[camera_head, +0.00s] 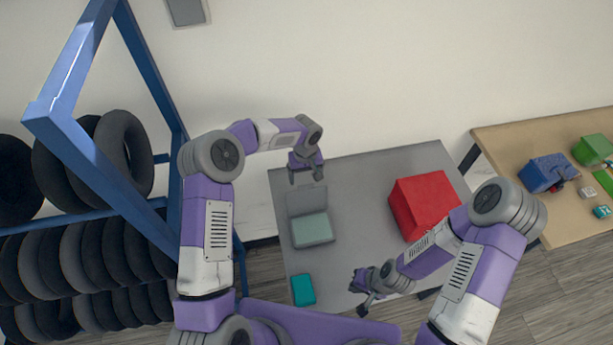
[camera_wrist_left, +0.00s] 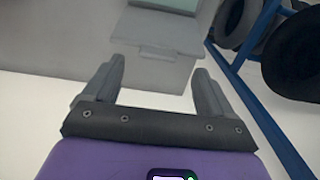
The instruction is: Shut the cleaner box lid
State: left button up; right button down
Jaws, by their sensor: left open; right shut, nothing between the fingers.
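The cleaner box (camera_head: 312,231) is a pale grey-green box on the grey table, on its left side. Its grey lid (camera_head: 306,201) stands open at the box's far edge, tilted back towards the wall. The lid also shows in the left wrist view (camera_wrist_left: 158,32), with a bit of the box (camera_wrist_left: 168,4) at the top edge. My left gripper (camera_head: 305,175) is open and empty just beyond the lid, towards the wall; contact cannot be told. Its fingers show in the left wrist view (camera_wrist_left: 160,88). My right gripper (camera_head: 361,303) is shut and empty near the table's front edge.
A teal box (camera_head: 303,290) lies at the table's front left. A large red box (camera_head: 424,202) stands on the right half of the grey table (camera_head: 358,190). A blue rack (camera_head: 62,82) with several tyres stands left. A wooden table (camera_head: 535,135) with small items is right.

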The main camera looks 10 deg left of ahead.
aim_at(306, 185)
pick_arm(q)
jog(key=f, duration=0.4)
jog(key=shift+w+f, duration=0.1)
jog(key=shift+w, duration=0.15)
jog(key=shift+s+f+p, duration=0.15)
jog(key=shift+f+p, duration=0.15)
jog(key=shift+c, duration=0.3)
jog(key=c, duration=1.4)
